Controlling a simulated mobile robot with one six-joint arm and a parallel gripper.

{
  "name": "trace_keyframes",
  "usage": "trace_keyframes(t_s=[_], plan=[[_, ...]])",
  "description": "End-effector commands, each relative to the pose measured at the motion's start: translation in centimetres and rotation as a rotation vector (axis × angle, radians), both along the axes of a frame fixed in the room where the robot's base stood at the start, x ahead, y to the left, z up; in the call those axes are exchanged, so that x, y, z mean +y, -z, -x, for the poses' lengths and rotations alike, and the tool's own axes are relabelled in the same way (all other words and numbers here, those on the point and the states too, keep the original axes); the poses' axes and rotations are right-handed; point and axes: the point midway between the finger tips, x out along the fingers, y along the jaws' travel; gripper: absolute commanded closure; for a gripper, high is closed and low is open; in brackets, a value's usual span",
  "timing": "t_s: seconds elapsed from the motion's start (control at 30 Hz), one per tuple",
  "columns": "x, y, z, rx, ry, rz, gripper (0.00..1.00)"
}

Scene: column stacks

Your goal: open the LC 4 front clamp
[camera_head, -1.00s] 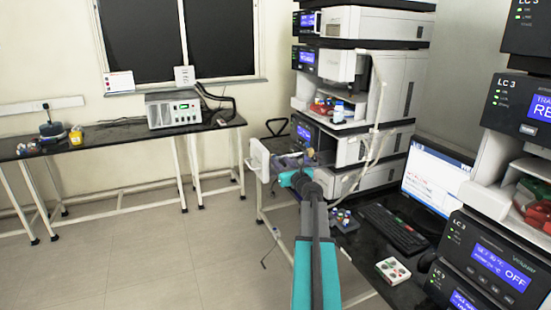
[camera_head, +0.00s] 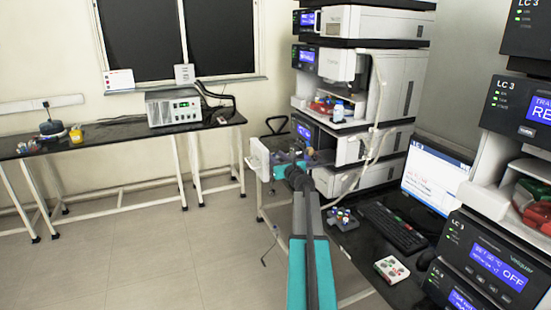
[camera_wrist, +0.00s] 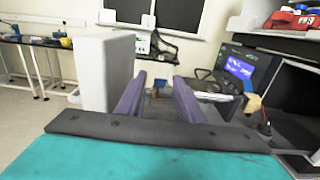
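My gripper's two grey-purple fingers (camera_wrist: 158,85) stand apart in the wrist view, with nothing clearly held. A small brownish piece shows in the gap between them; I cannot tell whether it is touched. A thin metal rod (camera_wrist: 215,97) runs right from behind the right finger to a tan fitting (camera_wrist: 252,104). No clamp is clearly distinguishable and no LC 4 label is legible. A white upright panel (camera_wrist: 105,72) stands left of the fingers; it also shows in the head view (camera_head: 260,158), beside the far instrument stack (camera_head: 362,148). My arm covers part of that area.
A blue-lit display (camera_wrist: 240,68) is behind the right finger. The near LC 3 stack (camera_head: 490,265) stands at the right, with a keyboard (camera_head: 395,228) and monitor (camera_head: 437,190) between the stacks. A bench (camera_head: 110,138) runs along the left wall. The floor between is clear.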

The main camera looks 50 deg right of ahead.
Motion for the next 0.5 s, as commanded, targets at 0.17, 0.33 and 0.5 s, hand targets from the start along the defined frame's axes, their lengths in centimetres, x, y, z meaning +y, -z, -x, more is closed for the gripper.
trace_keyframes(t_s=[0.17, 0.33, 0.5], plan=[[0.0, 0.0, 0.01, 0.0, 0.0, 0.0, 0.93], [0.52, -0.01, -0.06, 0.0, -0.002, 0.0, 1.0], [0.37, -0.07, -0.24, 0.003, -0.005, 0.0, 1.0]])
